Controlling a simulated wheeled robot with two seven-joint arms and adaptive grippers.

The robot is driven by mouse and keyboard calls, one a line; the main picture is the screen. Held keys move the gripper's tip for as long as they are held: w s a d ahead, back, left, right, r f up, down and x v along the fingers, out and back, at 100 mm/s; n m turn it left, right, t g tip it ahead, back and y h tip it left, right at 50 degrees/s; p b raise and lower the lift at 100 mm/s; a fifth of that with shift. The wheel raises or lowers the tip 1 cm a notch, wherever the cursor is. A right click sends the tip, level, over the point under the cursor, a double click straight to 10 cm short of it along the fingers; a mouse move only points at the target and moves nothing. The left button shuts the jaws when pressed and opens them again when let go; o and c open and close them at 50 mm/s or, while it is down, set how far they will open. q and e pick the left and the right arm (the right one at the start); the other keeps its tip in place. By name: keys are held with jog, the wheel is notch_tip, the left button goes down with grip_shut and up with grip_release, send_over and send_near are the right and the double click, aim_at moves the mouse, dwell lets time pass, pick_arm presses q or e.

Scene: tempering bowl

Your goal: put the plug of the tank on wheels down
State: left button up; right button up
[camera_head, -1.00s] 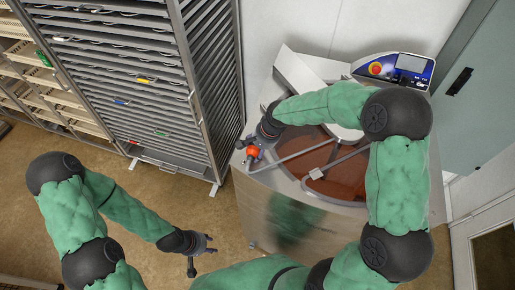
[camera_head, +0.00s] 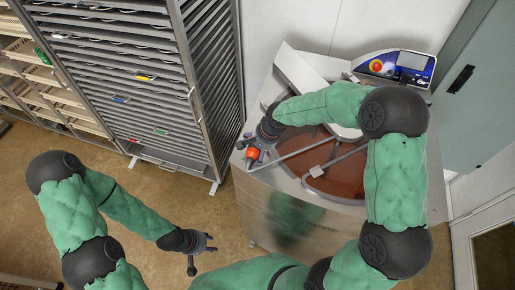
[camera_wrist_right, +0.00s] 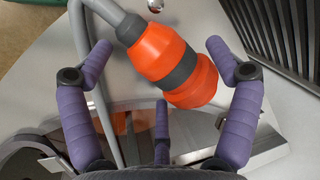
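The plug (camera_wrist_right: 172,62), orange with a grey band, lies on the pale metal top of the tank on wheels (camera_head: 275,180), at its left corner. It shows as a small orange spot in the head view (camera_head: 252,153). A grey cable runs from it. My right gripper (camera_wrist_right: 160,75) is open above it, its purple fingers spread on both sides and apart from the plug. In the head view my right gripper (camera_head: 250,145) is small and dark over that corner. My left gripper (camera_head: 205,255) is empty, its fingers apart, low over the floor.
The tank's bowl (camera_head: 338,180) of brown liquid lies right of the plug, with metal bars across it. A control panel (camera_head: 397,67) with a red button stands behind. A tall tray rack (camera_head: 130,75) is close on the left. Bare floor (camera_head: 170,205) lies before the rack.

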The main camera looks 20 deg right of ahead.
jog(key=shift+r+p, duration=0.65)
jog(key=b+v, duration=0.1)
jog(key=v, duration=1)
jog(key=shift+r, duration=0.35)
jog(key=shift+s, duration=0.1)
